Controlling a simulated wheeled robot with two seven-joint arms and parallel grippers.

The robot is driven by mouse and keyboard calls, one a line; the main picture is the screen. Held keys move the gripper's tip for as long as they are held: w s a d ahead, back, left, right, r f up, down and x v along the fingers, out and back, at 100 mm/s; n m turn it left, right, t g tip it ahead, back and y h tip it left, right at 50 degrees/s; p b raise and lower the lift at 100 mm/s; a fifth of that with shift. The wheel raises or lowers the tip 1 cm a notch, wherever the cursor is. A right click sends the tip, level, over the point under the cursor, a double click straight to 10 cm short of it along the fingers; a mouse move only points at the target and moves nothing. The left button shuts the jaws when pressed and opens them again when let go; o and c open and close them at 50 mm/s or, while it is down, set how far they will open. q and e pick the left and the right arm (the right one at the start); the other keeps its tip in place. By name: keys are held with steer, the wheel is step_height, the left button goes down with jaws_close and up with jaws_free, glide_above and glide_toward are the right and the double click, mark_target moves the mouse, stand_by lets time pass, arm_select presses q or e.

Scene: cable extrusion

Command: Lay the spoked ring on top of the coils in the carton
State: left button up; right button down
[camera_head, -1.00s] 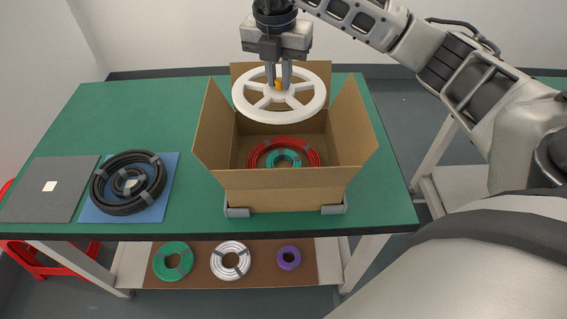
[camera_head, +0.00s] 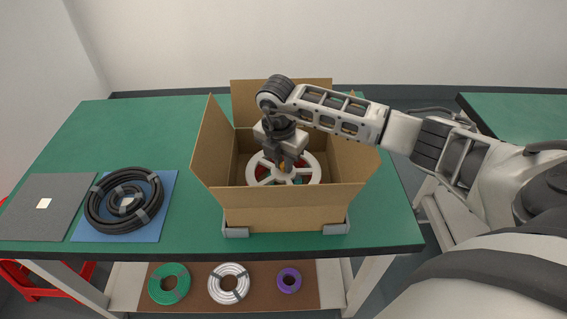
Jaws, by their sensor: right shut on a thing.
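The white spoked ring (camera_head: 312,177) is down inside the open carton (camera_head: 290,208), roughly level. My right gripper (camera_head: 285,168) is shut on the orange knob (camera_head: 283,169) at the ring's middle. Bits of red coil (camera_head: 267,180) and a little green show between the spokes, below the ring. Most of the coils are hidden by the ring and the carton's front wall. I cannot tell whether the ring touches the coils. My left gripper is not in view.
Black coils (camera_head: 98,211) lie on a blue mat (camera_head: 163,220) to the left, beside a grey mat (camera_head: 35,222). Green, white and purple coils lie on the shelf below.

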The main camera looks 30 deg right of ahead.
steer(key=shift+f, duration=0.55)
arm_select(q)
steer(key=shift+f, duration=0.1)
arm_select(e)
steer(key=shift+f, duration=0.35)
arm_select(q)
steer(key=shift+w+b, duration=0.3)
steer(key=shift+b, duration=0.2)
arm_select(e)
steer(key=shift+f, duration=0.35)
steer(key=c, duration=1.4)
jaws_free()
